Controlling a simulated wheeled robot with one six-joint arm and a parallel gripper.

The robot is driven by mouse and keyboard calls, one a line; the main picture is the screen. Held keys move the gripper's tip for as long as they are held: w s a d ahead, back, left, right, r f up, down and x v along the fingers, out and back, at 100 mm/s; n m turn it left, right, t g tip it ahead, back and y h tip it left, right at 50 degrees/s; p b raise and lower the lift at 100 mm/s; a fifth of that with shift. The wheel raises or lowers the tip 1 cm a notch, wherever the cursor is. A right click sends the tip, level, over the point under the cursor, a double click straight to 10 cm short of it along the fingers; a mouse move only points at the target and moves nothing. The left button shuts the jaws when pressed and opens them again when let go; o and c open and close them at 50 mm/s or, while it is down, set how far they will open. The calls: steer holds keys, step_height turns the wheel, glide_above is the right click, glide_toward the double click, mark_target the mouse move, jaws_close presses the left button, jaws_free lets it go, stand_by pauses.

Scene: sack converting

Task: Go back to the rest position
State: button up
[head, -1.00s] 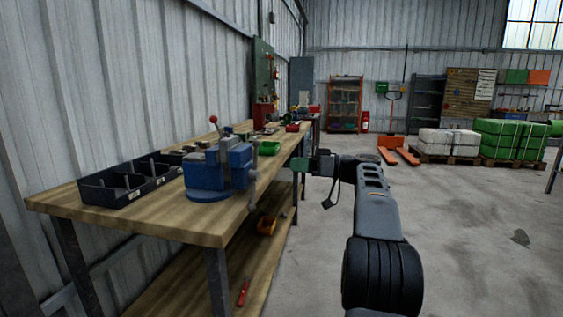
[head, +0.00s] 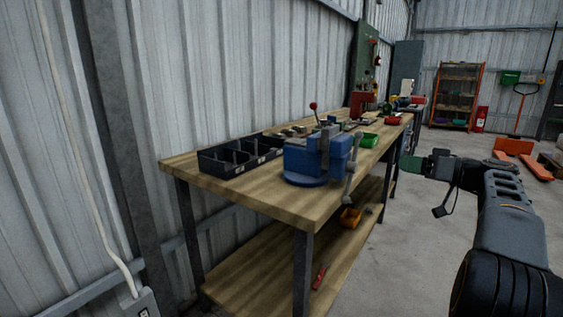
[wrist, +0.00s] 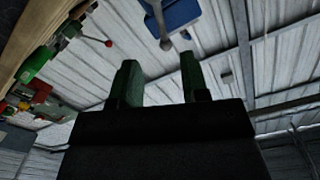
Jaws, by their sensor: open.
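My gripper (wrist: 160,80) shows in the wrist view with its two green fingers apart and nothing between them. In the head view my gripper (head: 408,165) is at the right, in front of the long side of the workbench, and its fingers are too small to read there. The wooden workbench (head: 253,208) stands along the wall. In the wrist view the blue vise (wrist: 180,14) shows at the top edge, apart from the fingers.
An orange bin (head: 350,217) and a red tool (head: 319,277) are on the lower shelf. An orange pallet truck (head: 530,160) stands at the back right. Concrete floor (head: 400,270) is clear beside the bench.

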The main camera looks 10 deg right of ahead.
steer(key=s+a+r+m+g+h+p, duration=0.2)
steer(key=a+r+g+h+p, duration=0.1)
steer(key=a+p, duration=0.55)
steer(key=s+a+r+m+g+h+p, duration=0.2)
steer(key=s+a+m+g+p, duration=0.1)
steer(key=a+p, duration=0.5)
steer(key=s+a+g+h+p, duration=0.1)
steer(key=s+a+h+p, duration=0.2)
steer(key=s+p, duration=0.5)
steer(key=s+a+r+g+h+p, duration=0.1)
steer(key=s+a+h+p, duration=0.2)
steer(key=s+h+p, duration=0.2)
steer(key=shift+s+p, duration=1.35)
steer(key=shift+s, duration=0.45)
steer(key=shift+r, duration=0.1)
